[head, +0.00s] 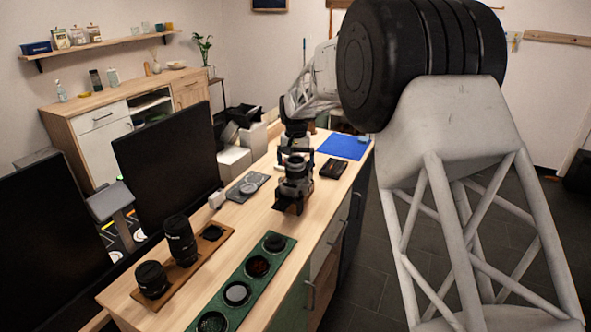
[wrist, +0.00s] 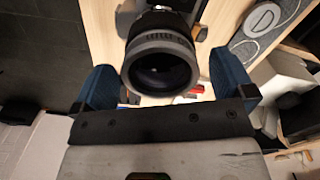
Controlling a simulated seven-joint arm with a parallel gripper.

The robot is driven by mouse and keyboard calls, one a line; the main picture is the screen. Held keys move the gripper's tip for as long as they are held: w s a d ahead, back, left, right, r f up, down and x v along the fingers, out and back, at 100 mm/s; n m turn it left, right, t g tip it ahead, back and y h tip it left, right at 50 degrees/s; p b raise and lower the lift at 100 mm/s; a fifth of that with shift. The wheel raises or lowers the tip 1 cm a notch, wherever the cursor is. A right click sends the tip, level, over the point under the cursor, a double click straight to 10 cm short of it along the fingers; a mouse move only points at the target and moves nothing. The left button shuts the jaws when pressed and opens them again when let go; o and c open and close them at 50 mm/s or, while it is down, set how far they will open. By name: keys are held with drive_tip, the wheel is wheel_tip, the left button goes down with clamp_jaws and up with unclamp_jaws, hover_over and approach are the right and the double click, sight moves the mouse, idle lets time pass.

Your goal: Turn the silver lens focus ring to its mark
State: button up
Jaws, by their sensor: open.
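The camera lens (wrist: 163,72) faces my wrist camera, dark glass inside a grey rim. A ribbed grey ring (wrist: 160,42) shows just behind the rim; no mark is readable. In the head view the camera with its lens (head: 295,186) stands on a small dark mount on the wooden table. My gripper (wrist: 163,62) is open, with one blue finger on each side of the lens. Whether either finger touches the lens cannot be told.
A green tray (head: 222,290) with several round lens parts and a brown tray (head: 207,252) with lenses lie in front. A grey plate with a disc (head: 248,187) is left of the camera, a dark box (head: 333,168) right. A blue mat (head: 343,146) lies behind. Monitors (head: 168,165) line the left edge.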

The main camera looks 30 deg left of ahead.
sight(299, 162)
drive_tip(key=shift+r, duration=3.25)
drive_tip(key=shift+d+r, duration=0.25)
drive_tip(key=shift+d, duration=0.3)
drive_tip(key=s+d+r+m, duration=0.1)
drive_tip(key=s+d+r, duration=0.35)
drive_tip(key=d, duration=0.75)
drive_tip(key=s+d+r+m+t, duration=0.1)
drive_tip(key=s+d+r, duration=0.35)
drive_tip(key=d, duration=0.85)
drive_tip(key=s+d+r, duration=0.3)
drive_tip(key=s+d, duration=0.3)
drive_tip(key=d, duration=0.6)
drive_tip(key=s+d+m+t, duration=0.1)
drive_tip(key=s+d+m, duration=0.1)
drive_tip(key=s+d, duration=1.25)
drive_tip(key=s+d+f, duration=0.4)
drive_tip(key=s, duration=0.5)
drive_tip(key=s+d+f, duration=0.3)
drive_tip(key=s, duration=0.6)
drive_tip(key=shift+d+f+m+t, duration=0.3)
drive_tip(key=shift+d+f+m, duration=0.1)
